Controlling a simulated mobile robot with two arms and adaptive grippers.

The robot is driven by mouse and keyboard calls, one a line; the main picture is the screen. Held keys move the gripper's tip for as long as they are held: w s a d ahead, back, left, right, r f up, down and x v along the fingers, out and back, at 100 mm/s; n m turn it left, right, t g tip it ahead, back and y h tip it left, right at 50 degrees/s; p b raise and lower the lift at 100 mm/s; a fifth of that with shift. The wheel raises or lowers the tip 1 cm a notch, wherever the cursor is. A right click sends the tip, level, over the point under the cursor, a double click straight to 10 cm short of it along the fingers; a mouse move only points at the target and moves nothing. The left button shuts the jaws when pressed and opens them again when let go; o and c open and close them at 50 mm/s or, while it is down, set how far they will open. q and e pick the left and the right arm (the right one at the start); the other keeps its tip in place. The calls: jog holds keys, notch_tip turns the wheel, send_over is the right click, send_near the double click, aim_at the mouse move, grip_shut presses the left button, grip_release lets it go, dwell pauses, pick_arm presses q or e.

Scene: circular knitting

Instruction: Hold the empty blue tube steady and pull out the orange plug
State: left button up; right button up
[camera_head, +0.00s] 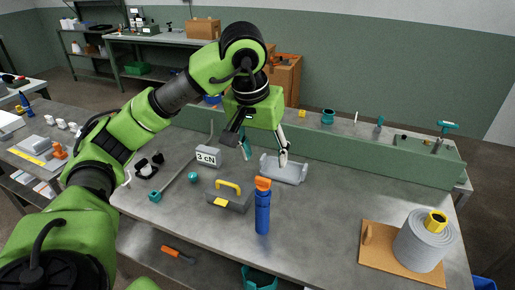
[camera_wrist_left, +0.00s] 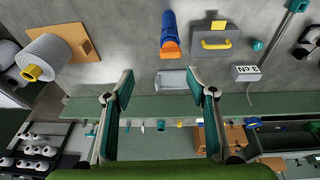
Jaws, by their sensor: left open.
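The blue tube (camera_head: 262,212) stands upright near the front edge of the grey table, with the orange plug (camera_head: 263,184) in its top end. In the left wrist view the tube (camera_wrist_left: 168,22) and the plug (camera_wrist_left: 171,48) show upside down beyond the fingers. My left gripper (camera_head: 264,150) is open and empty, above the table and behind the tube. Its two teal-padded fingers are spread wide in the left wrist view (camera_wrist_left: 165,95). It is apart from the tube. My right gripper is not in view.
A toolbox with a yellow handle (camera_head: 228,188) stands left of the tube. A grey tray (camera_head: 284,170) lies behind it. A grey roll (camera_head: 421,243) sits on a wooden board (camera_head: 377,263) at the right. A grey "3 cN" block (camera_head: 208,156) is farther left. The table between tube and board is clear.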

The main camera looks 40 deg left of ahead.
pick_arm(q)
jog(key=a, duration=0.1)
send_over(263, 179)
jog(key=s, duration=0.2)
notch_tip(263, 179, down, 6)
jog(key=shift+y, duration=0.3)
jog(key=x, duration=0.7)
jog(key=shift+w+d+p, duration=0.1)
jog(key=shift+w+p, duration=0.2)
jog(key=shift+p, duration=0.05)
